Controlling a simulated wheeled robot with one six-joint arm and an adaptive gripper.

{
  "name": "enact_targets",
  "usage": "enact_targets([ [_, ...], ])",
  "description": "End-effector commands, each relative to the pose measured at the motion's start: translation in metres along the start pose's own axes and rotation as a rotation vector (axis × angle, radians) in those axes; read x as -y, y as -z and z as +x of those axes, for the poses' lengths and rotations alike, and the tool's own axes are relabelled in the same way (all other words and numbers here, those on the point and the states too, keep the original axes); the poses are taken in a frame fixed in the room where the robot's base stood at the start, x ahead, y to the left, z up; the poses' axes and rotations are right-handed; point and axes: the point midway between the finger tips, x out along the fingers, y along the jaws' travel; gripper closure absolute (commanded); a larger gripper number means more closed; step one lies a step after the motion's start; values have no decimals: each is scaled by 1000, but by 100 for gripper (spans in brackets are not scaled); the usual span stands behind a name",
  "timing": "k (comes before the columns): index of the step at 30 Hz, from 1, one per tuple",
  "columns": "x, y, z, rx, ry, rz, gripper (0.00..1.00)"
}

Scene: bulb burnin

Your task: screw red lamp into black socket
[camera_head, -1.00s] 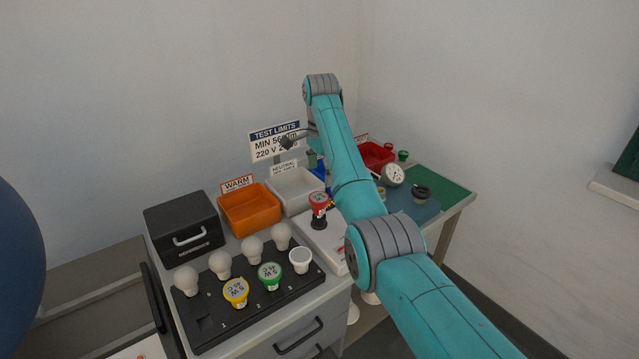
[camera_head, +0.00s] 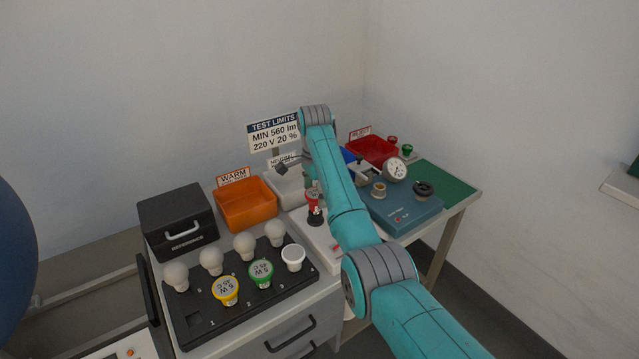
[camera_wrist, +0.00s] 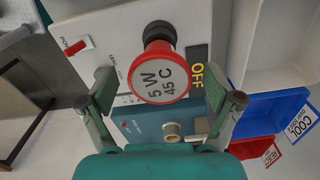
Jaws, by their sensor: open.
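The red lamp (camera_head: 312,196) has a red rim and a pale face marked 5 W 45 C. It stands upright on the black socket (camera_head: 316,218) on the white panel; how deeply it is seated I cannot tell. In the wrist view the red lamp (camera_wrist: 158,82) faces the camera, with part of the black socket (camera_wrist: 158,31) showing behind it. My gripper (camera_wrist: 157,74) is open, one finger on each side of the lamp, with visible gaps.
A black tray (camera_head: 205,320) with several white, yellow and green lamps lies at front left. An orange WARM bin (camera_head: 247,211), a white bin (camera_head: 286,188) and a red bin (camera_head: 372,149) stand behind. A blue tester (camera_head: 408,215) with a gauge is right of my arm.

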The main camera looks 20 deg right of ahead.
Motion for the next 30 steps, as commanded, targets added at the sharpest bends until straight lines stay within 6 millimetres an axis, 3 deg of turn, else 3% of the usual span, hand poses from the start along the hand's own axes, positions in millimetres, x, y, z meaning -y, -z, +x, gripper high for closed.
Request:
enact_targets([
  [11,0,-2,5,0,0,0,10],
  [19,0,-2,5,0,0,0,76],
  [24,0,-2,5,0,0,31,76],
  [30,0,-2,5,0,0,237,76],
])
